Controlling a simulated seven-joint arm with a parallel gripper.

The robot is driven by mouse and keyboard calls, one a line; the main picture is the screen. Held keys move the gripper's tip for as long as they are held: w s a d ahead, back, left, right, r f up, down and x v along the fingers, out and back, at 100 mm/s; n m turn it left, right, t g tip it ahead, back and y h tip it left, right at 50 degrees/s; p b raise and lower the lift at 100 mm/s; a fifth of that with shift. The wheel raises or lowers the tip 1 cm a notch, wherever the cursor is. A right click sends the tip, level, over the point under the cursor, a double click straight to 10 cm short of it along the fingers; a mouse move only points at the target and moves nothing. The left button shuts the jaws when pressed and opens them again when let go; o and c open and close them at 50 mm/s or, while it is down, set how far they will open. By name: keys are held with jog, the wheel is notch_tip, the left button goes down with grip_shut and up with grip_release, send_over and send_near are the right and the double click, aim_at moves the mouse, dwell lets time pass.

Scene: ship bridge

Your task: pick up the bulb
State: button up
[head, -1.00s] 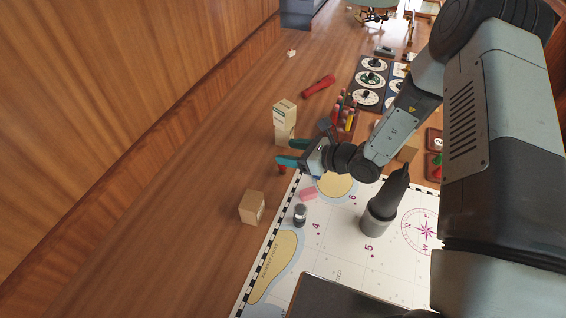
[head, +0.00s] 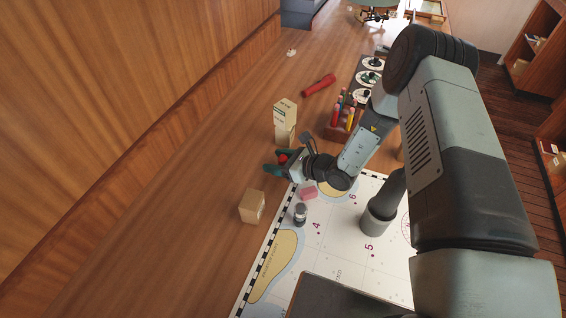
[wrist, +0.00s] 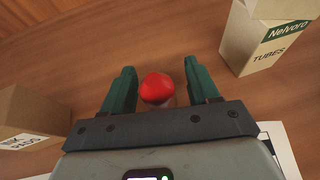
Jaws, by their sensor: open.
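The bulb (wrist: 157,88) has a rounded red top and shows in the wrist view between the two green fingers of my gripper (wrist: 161,88). A gap shows on each side of it, so the fingers look apart from it. In the head view my gripper (head: 276,163) is low over the wooden surface at the chart's edge, with the red bulb (head: 283,158) between its fingers. The fingers are open. The bulb's lower part is mostly hidden in the wrist view.
A tall "TUBES" box (head: 285,122) stands just behind my gripper, and a small cardboard box (head: 252,206) in front. A pink block (head: 308,193) and a dark-capped jar (head: 300,214) are on the chart (head: 335,237). A red flashlight (head: 319,85) lies farther back. The wood at left is clear.

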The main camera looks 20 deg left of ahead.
jog(key=c, duration=1)
